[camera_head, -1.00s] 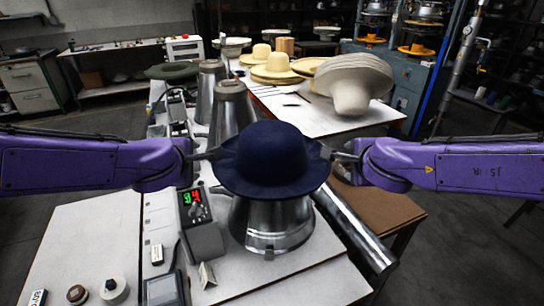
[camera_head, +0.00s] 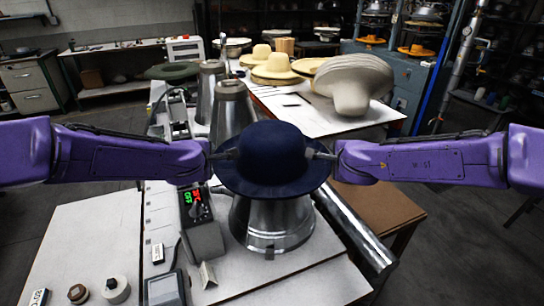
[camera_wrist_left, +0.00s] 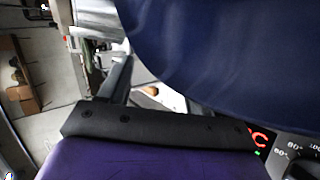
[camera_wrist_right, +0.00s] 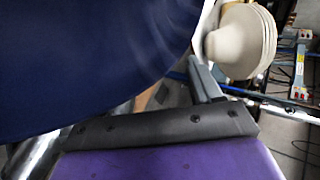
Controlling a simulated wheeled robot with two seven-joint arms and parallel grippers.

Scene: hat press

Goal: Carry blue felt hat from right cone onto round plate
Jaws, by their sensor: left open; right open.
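The blue felt hat (camera_head: 271,155) sits brim down on the right metal cone (camera_head: 271,225), covering its top. My left gripper (camera_head: 223,156) is at the hat's left side and my right gripper (camera_head: 322,154) at its right side, both at brim height. Both are open, with fingers partly hidden by the hat. The hat fills much of the left wrist view (camera_wrist_left: 225,50) and the right wrist view (camera_wrist_right: 90,60). Whether the fingers touch the brim cannot be told. I cannot clearly make out the round plate.
A control box (camera_head: 200,220) with a lit display stands left of the cone. Another bare cone (camera_head: 231,110) stands behind the hat. A back table holds pale hats (camera_head: 277,68) and a stack of cream felt bodies (camera_head: 352,80). A metal tube (camera_head: 355,235) lies right.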

